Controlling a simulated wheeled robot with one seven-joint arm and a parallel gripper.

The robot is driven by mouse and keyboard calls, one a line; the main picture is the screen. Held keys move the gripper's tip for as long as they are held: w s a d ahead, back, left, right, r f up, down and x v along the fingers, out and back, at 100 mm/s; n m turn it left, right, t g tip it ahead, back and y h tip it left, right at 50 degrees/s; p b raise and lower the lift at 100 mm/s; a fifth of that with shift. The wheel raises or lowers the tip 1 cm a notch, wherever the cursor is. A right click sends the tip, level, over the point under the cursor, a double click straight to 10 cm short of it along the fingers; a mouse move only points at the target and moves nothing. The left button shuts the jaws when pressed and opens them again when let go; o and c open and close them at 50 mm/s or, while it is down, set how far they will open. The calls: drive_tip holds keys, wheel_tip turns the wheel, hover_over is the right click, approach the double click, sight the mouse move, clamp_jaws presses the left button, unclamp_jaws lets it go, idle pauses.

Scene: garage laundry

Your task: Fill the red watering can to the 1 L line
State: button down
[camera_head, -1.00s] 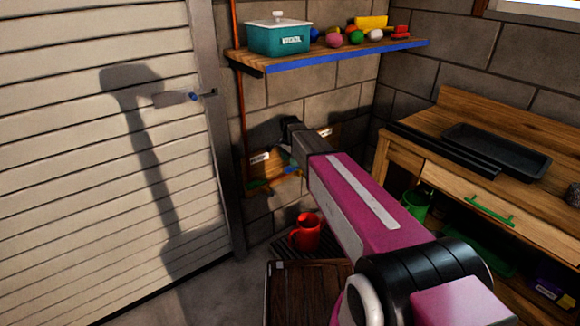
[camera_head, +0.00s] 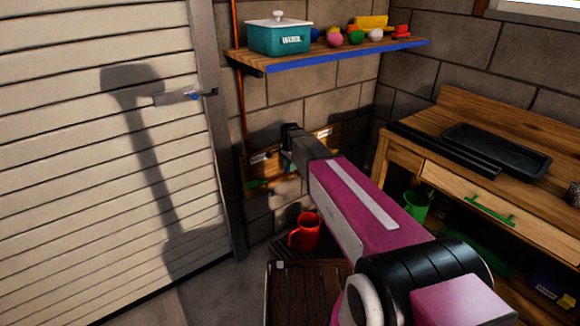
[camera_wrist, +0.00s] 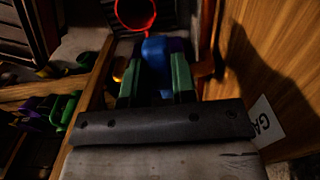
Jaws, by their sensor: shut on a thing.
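The red watering can (camera_head: 306,232) stands upright on a dark grate on the floor, below the wooden wall board (camera_head: 262,176). Its round red rim shows at the top of the wrist view (camera_wrist: 152,22); its inside is dark, and I cannot tell the water level or see the 1 L line. My gripper (camera_wrist: 156,72) has green fingers and is shut on a blue handle (camera_wrist: 155,50) in front of the board, above and nearer than the can in the wrist view. Whether water is flowing I cannot tell.
A label (camera_wrist: 268,122) starting "GA" is on the board. A wooden workbench (camera_head: 455,178) with a black tray (camera_head: 497,150) stands right. A shelf (camera_head: 345,58) holds a teal box (camera_head: 278,38) above. A dark slatted wooden piece (camera_head: 305,292) is in front of the can.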

drive_tip(key=shift+s+d+n, duration=0.3)
drive_tip(key=shift+d+n, duration=0.05)
drive_tip(key=shift+n, duration=0.6)
drive_tip(key=shift+s+d+n, duration=0.35)
drive_tip(key=shift+n, duration=0.55)
drive_tip(key=shift+s+d+n, duration=0.3)
drive_tip(key=shift+d+n, duration=0.05)
drive_tip(key=shift+n, duration=0.6)
drive_tip(key=c, duration=0.9)
unclamp_jaws()
wheel_tip(320, 180, up, 11)
drive_tip(key=shift+f, duration=0.1)
drive_tip(key=shift+s, duration=0.1)
